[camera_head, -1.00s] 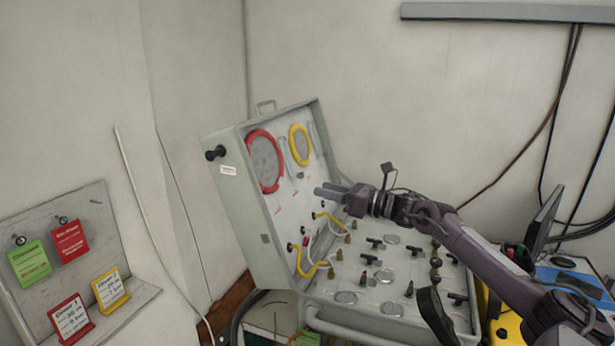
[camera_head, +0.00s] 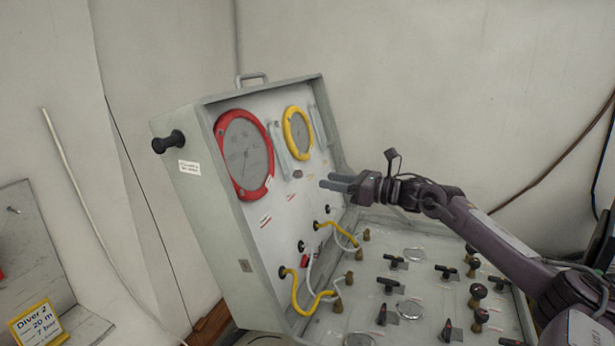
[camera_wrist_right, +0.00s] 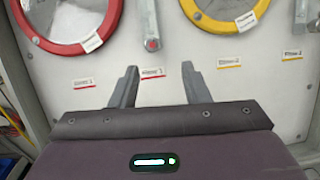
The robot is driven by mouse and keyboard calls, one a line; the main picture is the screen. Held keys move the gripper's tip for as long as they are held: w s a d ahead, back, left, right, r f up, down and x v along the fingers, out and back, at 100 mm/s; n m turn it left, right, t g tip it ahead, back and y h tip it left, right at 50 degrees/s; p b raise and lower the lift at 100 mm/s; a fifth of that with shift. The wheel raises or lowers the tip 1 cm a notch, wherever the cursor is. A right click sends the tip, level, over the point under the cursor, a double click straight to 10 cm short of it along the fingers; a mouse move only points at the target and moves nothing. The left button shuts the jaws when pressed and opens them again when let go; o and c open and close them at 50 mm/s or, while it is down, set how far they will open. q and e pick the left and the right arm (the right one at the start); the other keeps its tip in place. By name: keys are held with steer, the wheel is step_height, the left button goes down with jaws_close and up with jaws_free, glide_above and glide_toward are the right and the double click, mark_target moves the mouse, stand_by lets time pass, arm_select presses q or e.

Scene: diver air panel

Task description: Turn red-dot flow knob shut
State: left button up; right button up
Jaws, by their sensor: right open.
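The open grey air-panel case shows in the head view, its lid panel (camera_head: 265,200) carrying a red-rimmed gauge (camera_head: 243,155) and a yellow-rimmed gauge (camera_head: 297,133). In the right wrist view, a grey bar-like part ends in a red dot (camera_wrist_right: 152,45) between the red gauge (camera_wrist_right: 70,22) and the yellow gauge (camera_wrist_right: 222,10). My right gripper (camera_head: 327,181) is open and empty in front of the lid, apart from it in the head view. In the wrist view its fingers (camera_wrist_right: 159,72) stand just below the red dot, one to each side. My left gripper is not in view.
Yellow hoses (camera_head: 300,295) and white hoses loop at the lid's lower edge. Several black T-handles and knobs stand on the base panel (camera_head: 425,268). A black knob (camera_head: 168,142) sticks out of the case's left side. A yellow Diver 2 card (camera_head: 37,325) stands lower left.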

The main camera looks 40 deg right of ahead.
mark_target(301, 175)
steer(key=w+a+p, duration=0.1)
steer(key=w+p, duration=0.1)
steer(key=w+a+r+p, duration=0.1)
steer(key=w+a+p, duration=0.1)
steer(key=shift+w+r, duration=0.15)
steer(key=shift+w, duration=0.05)
steer(key=shift+w+a, duration=0.25)
steer(key=shift+w, duration=0.05)
steer(key=shift+w+a+f+p, duration=0.2)
steer(key=shift+w+f+p, duration=0.15)
steer(key=shift+w, duration=0.25)
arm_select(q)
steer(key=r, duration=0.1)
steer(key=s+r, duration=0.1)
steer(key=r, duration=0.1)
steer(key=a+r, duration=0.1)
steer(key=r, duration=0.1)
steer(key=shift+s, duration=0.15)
